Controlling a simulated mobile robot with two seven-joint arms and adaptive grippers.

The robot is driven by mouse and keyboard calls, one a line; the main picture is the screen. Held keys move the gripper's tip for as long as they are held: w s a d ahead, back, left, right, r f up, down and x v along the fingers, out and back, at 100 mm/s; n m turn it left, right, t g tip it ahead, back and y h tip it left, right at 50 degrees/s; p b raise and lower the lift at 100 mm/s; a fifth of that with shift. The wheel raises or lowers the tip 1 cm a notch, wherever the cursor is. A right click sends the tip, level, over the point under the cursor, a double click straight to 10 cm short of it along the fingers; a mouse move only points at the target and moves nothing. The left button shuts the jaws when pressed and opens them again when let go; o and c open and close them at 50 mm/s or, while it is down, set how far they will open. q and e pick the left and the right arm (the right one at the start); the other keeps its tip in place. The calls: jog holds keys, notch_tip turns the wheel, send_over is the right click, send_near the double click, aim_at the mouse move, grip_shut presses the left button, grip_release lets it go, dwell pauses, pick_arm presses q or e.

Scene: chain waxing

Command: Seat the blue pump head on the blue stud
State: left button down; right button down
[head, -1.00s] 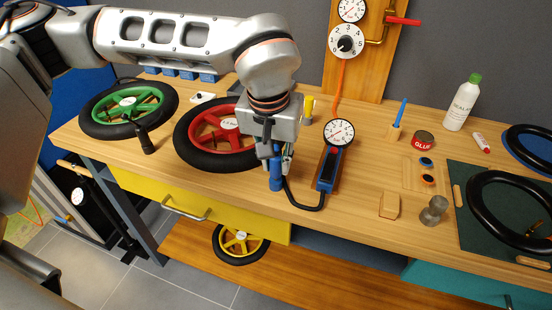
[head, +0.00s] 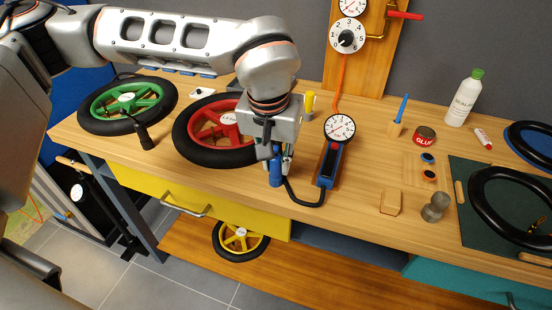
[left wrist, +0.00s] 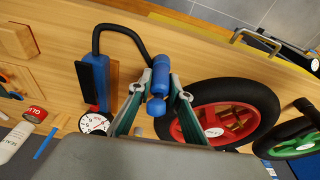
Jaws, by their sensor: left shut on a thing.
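The blue pump head (head: 276,171) is an upright blue cylinder near the front edge of the bench. It also shows in the left wrist view (left wrist: 161,76), with a rounded blue end nearer the camera. A black hose joins it to the blue pump with a dial gauge (head: 328,166). My left gripper (head: 279,157) is shut on the pump head from above, one finger on each side in the left wrist view (left wrist: 157,88). The cylinder's lower end is close to the bench top; I cannot tell whether it touches. I cannot make out the blue stud as a separate thing.
The red wheel (head: 215,132) lies just left of the gripper, the green wheel (head: 128,98) farther left. The bench between pump and block is clear.

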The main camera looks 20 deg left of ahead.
dwell(0.3)
pick_arm(q)
jog(key=c, duration=1.8)
grip_release()
jog(key=shift+f, duration=0.1)
jog(key=v, duration=1.2)
